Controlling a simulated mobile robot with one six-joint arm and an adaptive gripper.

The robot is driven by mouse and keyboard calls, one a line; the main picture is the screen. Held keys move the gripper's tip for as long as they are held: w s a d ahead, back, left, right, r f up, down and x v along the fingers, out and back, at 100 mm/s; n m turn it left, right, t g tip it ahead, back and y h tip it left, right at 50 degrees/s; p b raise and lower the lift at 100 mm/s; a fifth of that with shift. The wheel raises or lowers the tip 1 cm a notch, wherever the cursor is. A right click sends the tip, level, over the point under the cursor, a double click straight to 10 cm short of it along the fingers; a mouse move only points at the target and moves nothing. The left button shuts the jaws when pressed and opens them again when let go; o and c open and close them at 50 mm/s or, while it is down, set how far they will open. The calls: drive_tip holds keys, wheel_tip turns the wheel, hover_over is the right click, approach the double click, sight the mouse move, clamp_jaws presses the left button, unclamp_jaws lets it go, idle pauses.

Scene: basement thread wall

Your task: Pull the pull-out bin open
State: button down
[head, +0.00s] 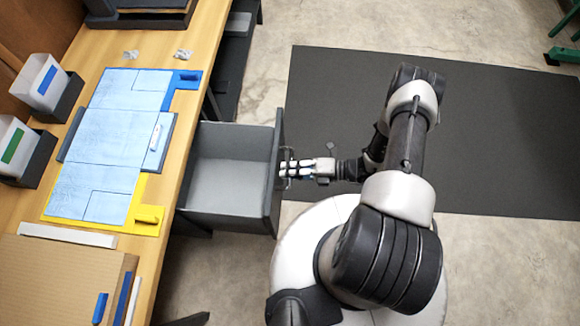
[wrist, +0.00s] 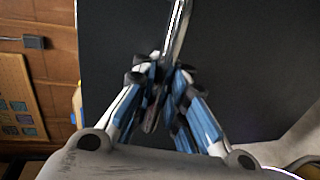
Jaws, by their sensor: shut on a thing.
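The pull-out bin (head: 229,202) is a grey, open-topped drawer under the wooden workbench. It stands well out from the bench edge in the head view, and its inside looks empty. A metal bar handle (wrist: 178,35) is on its dark front panel, which fills much of the wrist view (wrist: 110,45). My gripper (head: 287,168) is at the front panel, shut on the handle. In the wrist view the blue-and-white fingers of my gripper (wrist: 160,85) close around the lower part of the bar.
The workbench (head: 165,215) carries blue and yellow-edged mats (head: 135,90), white bins (head: 40,85) at the left and a cardboard-coloured box (head: 60,280) at the front. A dark floor mat (head: 480,130) lies behind my arm. A green metal frame (head: 565,50) stands at the far right.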

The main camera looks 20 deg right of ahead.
drive_tip(key=shift+d+r, duration=0.15)
drive_tip(key=shift+d, duration=0.2)
drive_tip(key=c, duration=1.6)
unclamp_jaws()
drive_tip(key=shift+c, duration=0.2)
drive_tip(key=shift+s, duration=0.1)
drive_tip(key=v, duration=1.1)
drive_tip(key=shift+d, duration=0.4)
drive_tip(key=shift+s, duration=0.1)
